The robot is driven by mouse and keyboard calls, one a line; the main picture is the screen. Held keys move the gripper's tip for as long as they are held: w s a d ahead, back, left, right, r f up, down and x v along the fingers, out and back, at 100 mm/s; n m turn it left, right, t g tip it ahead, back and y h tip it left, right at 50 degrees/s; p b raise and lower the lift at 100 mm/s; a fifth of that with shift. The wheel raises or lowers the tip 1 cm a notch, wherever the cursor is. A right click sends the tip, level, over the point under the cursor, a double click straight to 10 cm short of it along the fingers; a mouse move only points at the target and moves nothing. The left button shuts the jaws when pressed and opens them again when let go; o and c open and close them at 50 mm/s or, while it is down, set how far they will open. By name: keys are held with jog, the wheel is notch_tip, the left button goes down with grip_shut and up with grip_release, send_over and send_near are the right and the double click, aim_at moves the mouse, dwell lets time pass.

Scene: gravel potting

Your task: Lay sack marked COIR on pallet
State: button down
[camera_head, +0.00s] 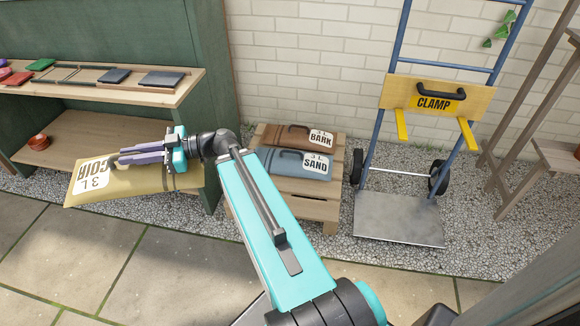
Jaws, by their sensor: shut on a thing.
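The sack marked COIR (128,189) is tan with a white label reading COIR and 3 L. My gripper (122,158) is shut on its upper edge and holds it on the left side of the view, in front of the shelf unit. The pallet (318,208) is low and wooden and stands on gravel by the brick wall, to the right of the sack. A brown BARK sack (290,136) and a blue-grey SAND sack (288,166) lie on it. My arm hides the pallet's front left part.
A green-backed wooden shelf unit (140,92) stands at left with flat items and a terracotta pot (39,142). A blue hand truck marked CLAMP (440,98) stands right of the pallet. A wooden stand (556,155) is at far right. Paving in front is clear.

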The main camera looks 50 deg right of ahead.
jog(key=shift+m+t+h, duration=0.6)
jog(key=shift+m+t, duration=0.1)
jog(key=shift+m, duration=0.1)
jog(key=d+f, duration=0.2)
jog(key=d, duration=0.2)
jog(key=d+f, duration=0.3)
jog(key=d, duration=0.1)
jog(key=s+d+f+p, duration=0.1)
jog(key=d+f, duration=0.2)
jog(key=d, duration=0.1)
jog(key=s+d+f+m+t+h, duration=0.1)
jog(key=s+d+f, duration=0.5)
jog(key=d+f, duration=0.4)
jog(key=s+d+f+m+t+h+p, duration=0.1)
jog(key=s+d+f, duration=0.6)
jog(key=s, duration=0.2)
jog(key=s+d+f+m+t+h+p, duration=0.1)
jog(key=s+d+f+m+h, duration=0.1)
jog(key=s+d+f, duration=0.5)
jog(key=shift+s+f+m+p, duration=0.3)
jog(key=shift+s+f, duration=0.4)
jog(key=shift+s, duration=0.35)
jog(key=w+d+f+b, duration=0.1)
jog(key=w+d+b, duration=0.2)
jog(key=w+d, duration=0.6)
jog(key=shift+w+d+f, duration=0.15)
jog(key=shift+w+d, duration=0.05)
jog(key=shift+w, duration=0.95)
jog(key=shift+w+d, duration=0.1)
